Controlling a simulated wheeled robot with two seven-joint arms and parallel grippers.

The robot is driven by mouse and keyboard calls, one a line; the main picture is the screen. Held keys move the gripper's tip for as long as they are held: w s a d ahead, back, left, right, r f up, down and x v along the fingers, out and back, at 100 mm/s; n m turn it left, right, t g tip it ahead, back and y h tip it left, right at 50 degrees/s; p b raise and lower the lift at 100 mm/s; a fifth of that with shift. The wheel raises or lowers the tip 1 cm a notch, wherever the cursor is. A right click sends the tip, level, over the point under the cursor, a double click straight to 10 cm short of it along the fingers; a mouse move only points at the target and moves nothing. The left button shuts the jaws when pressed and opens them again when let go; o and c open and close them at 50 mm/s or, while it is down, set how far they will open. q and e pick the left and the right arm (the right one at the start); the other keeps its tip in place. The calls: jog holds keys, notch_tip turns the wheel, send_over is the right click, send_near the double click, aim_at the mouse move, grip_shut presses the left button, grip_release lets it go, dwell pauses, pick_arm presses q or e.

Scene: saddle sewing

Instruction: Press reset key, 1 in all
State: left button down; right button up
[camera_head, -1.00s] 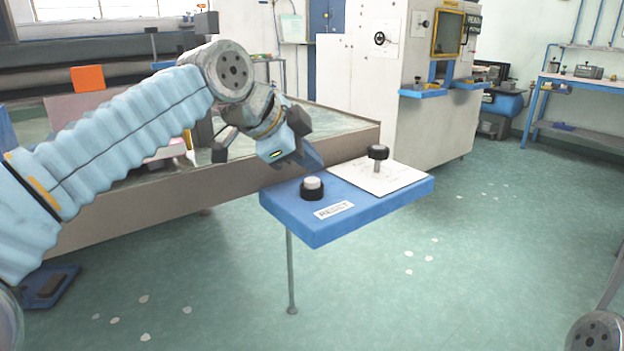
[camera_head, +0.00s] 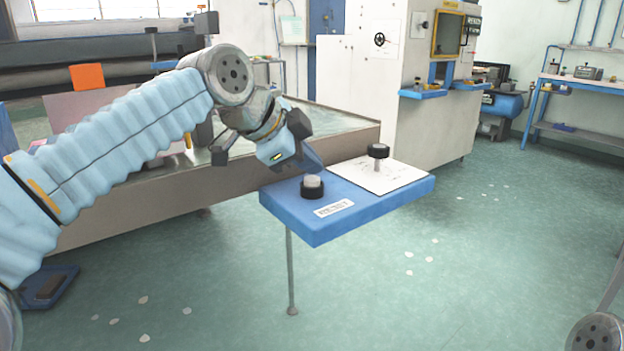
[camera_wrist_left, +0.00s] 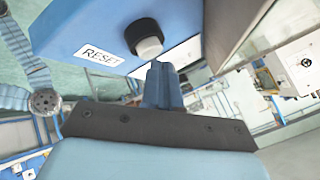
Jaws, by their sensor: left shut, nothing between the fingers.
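The reset key (camera_head: 312,187) is a pale button in a black collar on a blue shelf (camera_head: 320,230), behind a white RESET label (camera_head: 334,208). In the left wrist view the reset key (camera_wrist_left: 148,44) is at the upper middle, beside the RESET label (camera_wrist_left: 98,56). My left gripper (camera_head: 312,163) is shut and empty, just behind and above the key in the head view. Its fingertips (camera_wrist_left: 162,68) point at the key in the wrist view, and a small gap or contact cannot be told apart. My right gripper is not in view.
A black knob (camera_head: 378,151) on a stem stands on a white sheet (camera_head: 400,177) at the right of the shelf. A large table (camera_head: 340,135) lies behind the shelf. A white cabinet machine (camera_head: 385,75) stands farther back. Open green floor (camera_head: 500,250) lies to the right.

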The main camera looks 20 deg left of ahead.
aim_at(308, 180)
pick_arm(q)
jog(key=shift+f+b, duration=0.5)
jog(key=shift+f, duration=0.1)
dwell(0.6)
jog(key=shift+r, duration=0.15)
jog(key=shift+r+p, duration=0.85)
jog(key=shift+p, duration=0.1)
notch_tip(308, 180, up, 5)
jog(key=p, duration=0.4)
jog(key=shift+r+p, duration=0.1)
jog(key=shift+p, duration=0.2)
